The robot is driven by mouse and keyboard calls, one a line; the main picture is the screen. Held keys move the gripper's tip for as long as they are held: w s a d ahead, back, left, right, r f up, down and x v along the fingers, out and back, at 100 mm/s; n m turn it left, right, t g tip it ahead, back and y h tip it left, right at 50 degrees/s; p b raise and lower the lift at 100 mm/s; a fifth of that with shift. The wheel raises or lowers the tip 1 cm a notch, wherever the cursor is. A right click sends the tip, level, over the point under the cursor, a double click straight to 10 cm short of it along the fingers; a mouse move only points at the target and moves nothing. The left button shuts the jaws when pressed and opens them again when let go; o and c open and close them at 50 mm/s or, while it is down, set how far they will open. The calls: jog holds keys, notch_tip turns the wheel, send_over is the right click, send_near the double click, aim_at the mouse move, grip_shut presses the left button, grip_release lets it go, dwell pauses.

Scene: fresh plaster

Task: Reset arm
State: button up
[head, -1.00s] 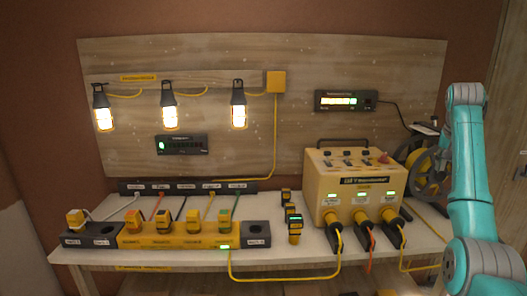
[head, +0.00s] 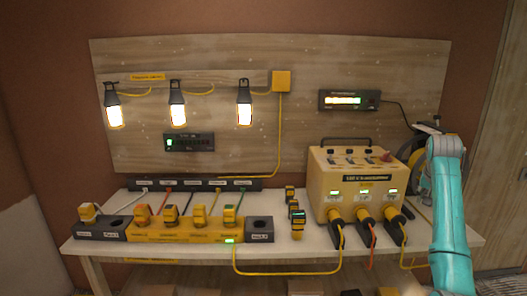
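My arm (head: 449,210) is at the right side of the head view, folded with its elbow up beside the yellow power box. My gripper is not visible, so its state cannot be seen. The yellow power box (head: 330,185) stands on the right of the bench with three cables plugged into its front and small lit displays above the plugs. On the left of the bench is a yellow socket strip (head: 180,236) with several yellow-and-black plugs in it and one green light.
The pale bench (head: 290,258) has free room along its front middle. Small yellow-black devices (head: 297,220) stand between strip and box. Three lit lamps (head: 178,112) hang on the wooden back panel (head: 220,60). A cable reel (head: 425,150) is partly behind my arm. A yellow cable (head: 285,272) droops in front.

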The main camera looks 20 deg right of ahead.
jog(key=a+f+n+t, duration=0.1)
jog(key=a+f, duration=0.6)
jog(key=f, duration=0.6)
jog(key=a+f+n+t, duration=0.1)
jog(key=a+f+n, duration=0.1)
jog(key=a+f, duration=0.75)
jog(key=s+a+f+n+t, duration=0.1)
jog(key=s+a+f+t, duration=0.1)
jog(key=s+a+f, duration=0.6)
jog(key=s+a+f+n+t, duration=0.1)
jog(key=s+a+f+n, duration=0.1)
jog(key=s+a+f, duration=0.6)
jog(key=s+a+f+n+t+y, duration=0.1)
jog(key=s+a+t, duration=0.1)
jog(key=s+a, duration=0.55)
jog(key=s+a+n+t+y, duration=0.1)
jog(key=s+a, duration=0.4)
jog(key=s, duration=0.5)
jog(key=s+a+r+n+t+y, duration=0.1)
jog(key=s+a+r, duration=0.2)
jog(key=s+r, duration=0.6)
jog(key=s+a+r+n+t+y, duration=0.1)
jog(key=s+a+r+t, duration=0.1)
jog(key=s+r, duration=0.7)
jog(key=shift+s+a+n, duration=0.3)
jog(key=shift+s+a, duration=0.2)
jog(key=shift+s, duration=0.4)
